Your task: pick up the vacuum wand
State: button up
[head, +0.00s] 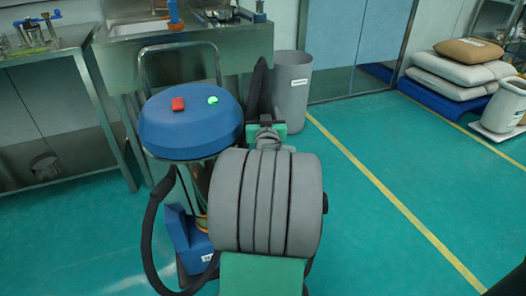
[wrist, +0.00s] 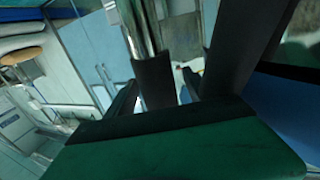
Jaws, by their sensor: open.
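The vacuum cleaner (head: 190,125) has a round blue lid with a red switch and a green light. Its black hose (head: 148,235) loops down the left side. A dark upright tapering piece (head: 260,88) stands right of the lid; I cannot tell whether it is the vacuum wand or part of my gripper. My gripper is mostly hidden behind my arm in the head view. In the wrist view my gripper (wrist: 188,78) is open, its dark fingers apart.
A grey bin (head: 292,92) stands behind, right of the vacuum. A steel sink bench (head: 185,50) is behind it and a steel table (head: 50,50) is at left. Sacks (head: 462,75) lie on a blue pallet at right. The green floor (head: 400,180) at right is clear.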

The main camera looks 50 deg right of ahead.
jog(key=shift+x, duration=0.9)
jog(key=shift+s, duration=0.1)
grip_shut()
